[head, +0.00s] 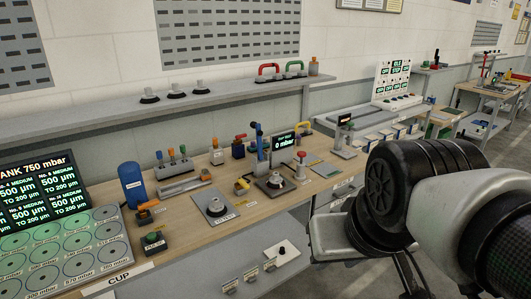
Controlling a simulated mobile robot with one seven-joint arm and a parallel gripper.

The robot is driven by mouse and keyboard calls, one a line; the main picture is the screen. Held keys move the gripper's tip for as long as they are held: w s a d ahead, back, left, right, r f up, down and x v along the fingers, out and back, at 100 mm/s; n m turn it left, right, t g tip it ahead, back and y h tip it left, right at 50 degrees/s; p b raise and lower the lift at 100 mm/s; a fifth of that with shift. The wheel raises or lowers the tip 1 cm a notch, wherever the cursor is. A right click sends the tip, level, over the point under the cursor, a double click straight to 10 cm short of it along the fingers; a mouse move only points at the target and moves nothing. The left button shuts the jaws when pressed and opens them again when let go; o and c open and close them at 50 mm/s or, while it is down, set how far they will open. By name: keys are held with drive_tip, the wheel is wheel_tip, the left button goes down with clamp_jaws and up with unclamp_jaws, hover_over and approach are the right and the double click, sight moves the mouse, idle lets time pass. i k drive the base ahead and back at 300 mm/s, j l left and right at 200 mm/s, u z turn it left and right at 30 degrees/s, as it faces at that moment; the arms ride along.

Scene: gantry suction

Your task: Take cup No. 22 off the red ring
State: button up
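I cannot make out a red ring or a number 22 on any cup. Three more dark cups stand on the grey shelf: one at left (148,96), one in the middle (175,91) and one at right (200,88).
A blue cylinder (132,184), a small mbar display (284,150) and a green-button box (153,241) are on the bench. A white switch panel (392,82) stands behind my arm.

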sight(274, 181)
drive_tip(key=i+l+u, duration=0.25)
drive_tip(key=i, duration=0.3)
drive_tip(key=i+l+u, duration=0.25)
drive_tip(key=i+l, duration=0.25)
drive_tip(key=i+l+u, duration=0.25)
drive_tip(key=i+l, duration=0.2)
drive_tip(key=l, duration=0.2)
drive_tip(key=i+l+u, duration=0.25)
drive_tip(key=i+l, duration=0.15)
drive_tip(key=l, duration=0.2)
